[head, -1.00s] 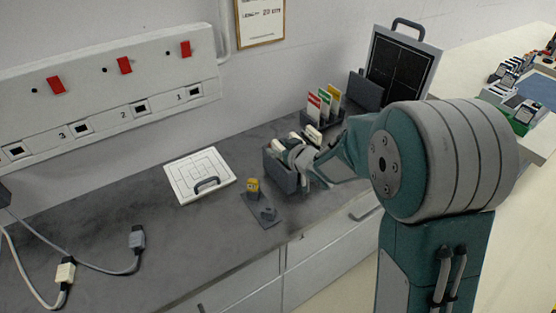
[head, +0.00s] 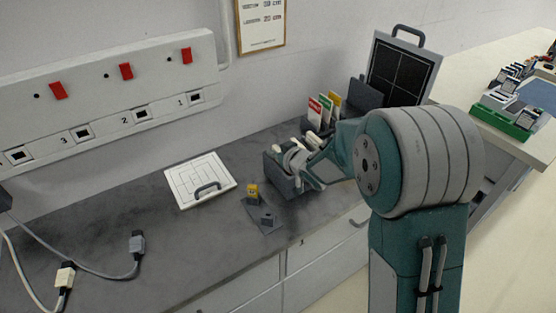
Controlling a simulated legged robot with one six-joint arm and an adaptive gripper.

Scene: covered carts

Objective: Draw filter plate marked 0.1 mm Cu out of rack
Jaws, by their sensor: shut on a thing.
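The dark grey rack (head: 278,174) stands on the bench, with cream-coloured pieces (head: 307,138) along its top. My gripper (head: 289,161) is at this rack and reaches it from the right. It is shut on what seems to be a filter plate in the rack, but its fingers hide most of that piece. The marking 0.1 mm Cu cannot be read at this size. Behind it, a second dark holder carries upright cards with red (head: 314,110), green (head: 326,108) and yellow (head: 334,101) tops.
A white gridded panel with a handle (head: 200,180) lies flat to the left. A small yellow-topped block (head: 252,192) stands on a grey plate (head: 262,220). A framed dark panel (head: 402,68) leans at the wall. Cables (head: 100,268) lie at the left.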

